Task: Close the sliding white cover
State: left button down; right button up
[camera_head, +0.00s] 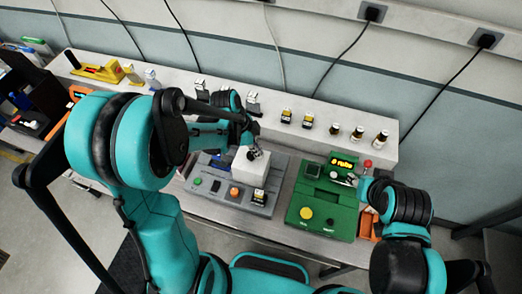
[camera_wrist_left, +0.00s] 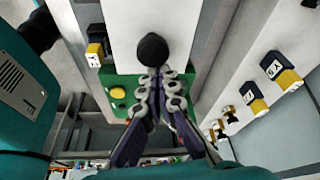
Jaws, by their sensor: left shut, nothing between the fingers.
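The white cover (camera_head: 250,167) stands as a white block on the grey machine (camera_head: 212,196) in the head view. In the left wrist view the white cover (camera_wrist_left: 118,28) fills the upper middle, with a round black knob (camera_wrist_left: 152,50) on it. My left gripper (camera_head: 254,152) is at the top of the cover. In the wrist view its fingertips (camera_wrist_left: 160,73) are together and empty, right beside the knob; whether they touch it I cannot tell. My right gripper (camera_head: 352,180) is small and partly hidden by its arm, beside the green machine.
The green machine (camera_head: 318,218) with a yellow button stands right of the grey one. A raised white shelf (camera_head: 290,142) behind carries several small yellow-and-black modules and dark bottles. An orange bin (camera_head: 367,226) sits at the right. My left arm hides part of the bench.

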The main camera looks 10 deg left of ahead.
pick_arm(q)
jog(key=a, duration=0.4)
jog(key=a+b, duration=0.1)
jog(key=a, duration=0.4)
jog(key=w+a+b, duration=0.1)
jog(key=a, duration=0.4)
jog(key=shift+w+a, duration=0.1)
pick_arm(e)
notch_tip(320, 180, down, 2)
jog(key=shift+d+f, duration=0.1)
jog(key=shift+d, duration=0.05)
pick_arm(q)
jog(key=d, duration=0.4)
jog(key=v, duration=1)
jog(key=shift+w+d+p, duration=0.2)
jog(key=shift+w+p, duration=0.15)
jog(key=shift+w, duration=0.05)
pick_arm(e)
jog(key=shift+s+r, duration=0.5)
jog(key=shift+s, duration=0.05)
